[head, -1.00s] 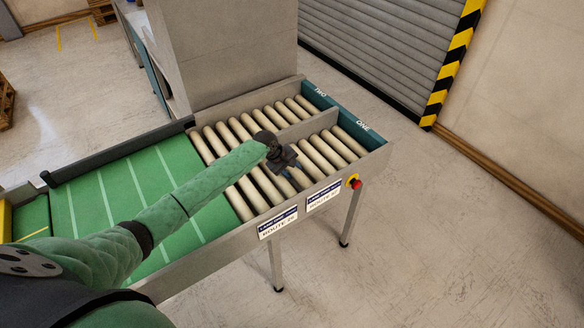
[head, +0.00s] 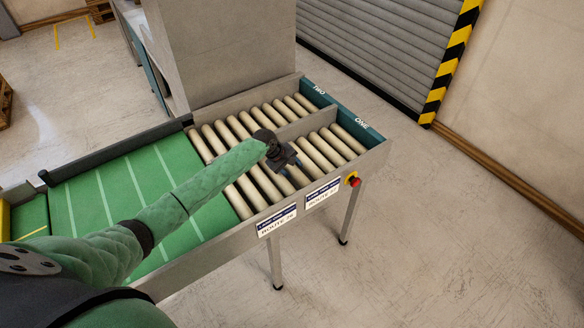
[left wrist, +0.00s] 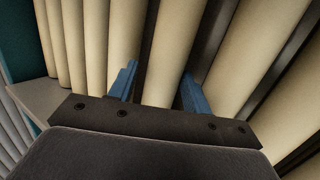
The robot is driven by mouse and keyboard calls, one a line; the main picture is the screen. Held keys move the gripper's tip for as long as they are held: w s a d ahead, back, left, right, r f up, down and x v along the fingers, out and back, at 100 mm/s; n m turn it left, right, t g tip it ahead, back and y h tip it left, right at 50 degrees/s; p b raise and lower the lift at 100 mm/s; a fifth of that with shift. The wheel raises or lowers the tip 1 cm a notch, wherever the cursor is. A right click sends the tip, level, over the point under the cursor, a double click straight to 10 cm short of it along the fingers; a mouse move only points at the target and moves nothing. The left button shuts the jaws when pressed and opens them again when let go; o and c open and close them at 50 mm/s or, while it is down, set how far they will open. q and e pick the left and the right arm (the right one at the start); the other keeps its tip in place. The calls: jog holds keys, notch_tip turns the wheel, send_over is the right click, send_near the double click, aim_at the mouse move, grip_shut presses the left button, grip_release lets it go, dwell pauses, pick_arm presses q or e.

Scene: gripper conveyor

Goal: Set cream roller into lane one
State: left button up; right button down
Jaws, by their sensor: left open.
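My left gripper (head: 287,172) is low over the near edge of lane one's roller bed, its fingers pointing down. In the left wrist view its two blue fingers (left wrist: 158,88) are open and apart. A cream roller (left wrist: 176,50) lies between them, with a dark gap on either side. I cannot tell whether a finger touches it. Lane one (head: 325,150) holds several cream rollers side by side and ends at a teal plate marked ONE (head: 361,124). My forearm hides part of the rollers. My right gripper is not in view.
A divider (head: 305,124) separates lane one from lane two (head: 270,112). A green belt (head: 125,185) lies left of the rollers. A metal side rail (head: 245,233) runs along the near edge, with a red stop button (head: 354,182). A tall grey housing (head: 225,50) stands behind.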

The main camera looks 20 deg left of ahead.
pick_arm(q)
jog(key=shift+s+a+f, duration=0.15)
jog(key=shift+s+f, duration=0.15)
jog(key=shift+f, duration=0.1)
jog(key=shift+a+r, duration=0.1)
jog(key=shift+s+a+r+b, duration=0.15)
jog(key=shift+r+b, duration=0.1)
jog(key=shift+b, duration=0.1)
jog(key=b+v, duration=0.1)
jog(key=v, duration=0.1)
jog(key=shift+a+r, duration=0.15)
jog(key=shift+r, duration=0.25)
jog(key=b+v, duration=0.1)
jog(key=v, duration=0.3)
jog(key=shift+r, duration=0.4)
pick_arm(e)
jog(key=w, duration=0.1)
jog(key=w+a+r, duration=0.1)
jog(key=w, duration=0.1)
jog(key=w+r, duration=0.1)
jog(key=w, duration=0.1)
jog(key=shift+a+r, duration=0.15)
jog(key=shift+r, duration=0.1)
